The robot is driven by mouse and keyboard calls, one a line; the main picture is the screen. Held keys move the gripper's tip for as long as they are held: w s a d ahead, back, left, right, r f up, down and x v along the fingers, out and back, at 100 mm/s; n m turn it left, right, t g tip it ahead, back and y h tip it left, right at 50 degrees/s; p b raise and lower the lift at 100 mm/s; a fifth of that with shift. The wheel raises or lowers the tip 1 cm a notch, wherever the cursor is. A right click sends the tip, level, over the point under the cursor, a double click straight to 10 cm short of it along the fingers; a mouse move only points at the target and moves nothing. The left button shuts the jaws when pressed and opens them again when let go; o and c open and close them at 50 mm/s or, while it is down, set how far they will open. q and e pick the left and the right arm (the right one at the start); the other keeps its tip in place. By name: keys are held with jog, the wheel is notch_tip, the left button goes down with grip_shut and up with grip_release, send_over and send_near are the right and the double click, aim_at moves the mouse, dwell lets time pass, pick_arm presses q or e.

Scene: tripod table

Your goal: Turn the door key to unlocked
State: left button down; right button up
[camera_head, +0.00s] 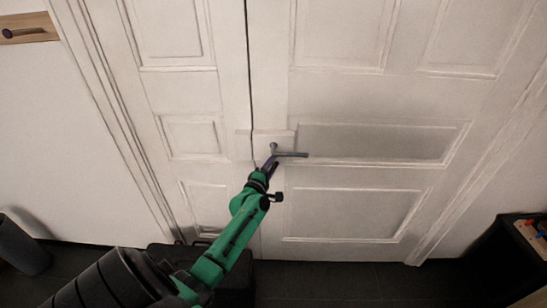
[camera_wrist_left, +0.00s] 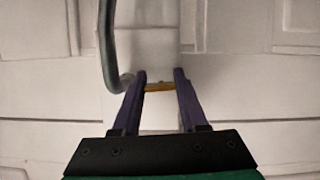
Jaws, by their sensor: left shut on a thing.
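The white door (camera_head: 350,140) is closed, with a grey lever handle (camera_head: 290,154) that also shows in the left wrist view (camera_wrist_left: 108,45). My left gripper (camera_head: 271,163) is at the door, just below the handle. In the left wrist view, its two purple fingers (camera_wrist_left: 160,84) are shut on a small brass-coloured key (camera_wrist_left: 159,87), which spans the gap between the fingertips. The handle's curved end is close beside one finger; I cannot tell whether they touch. The key is hidden in the head view. Its lock position cannot be read. My right gripper is not in view.
A wooden rail with a dark peg (camera_head: 22,31) is on the left wall. A dark cylindrical bin (camera_head: 22,245) stands at lower left. A dark case (camera_head: 230,285) lies on the floor by the door. A black cabinet (camera_head: 510,255) stands at lower right.

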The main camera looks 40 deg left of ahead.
pick_arm(q)
jog(key=shift+m+p, duration=0.35)
jog(key=shift+m, duration=0.05)
jog(key=shift+c, duration=2.2)
grip_release()
jog(key=shift+w, duration=0.1)
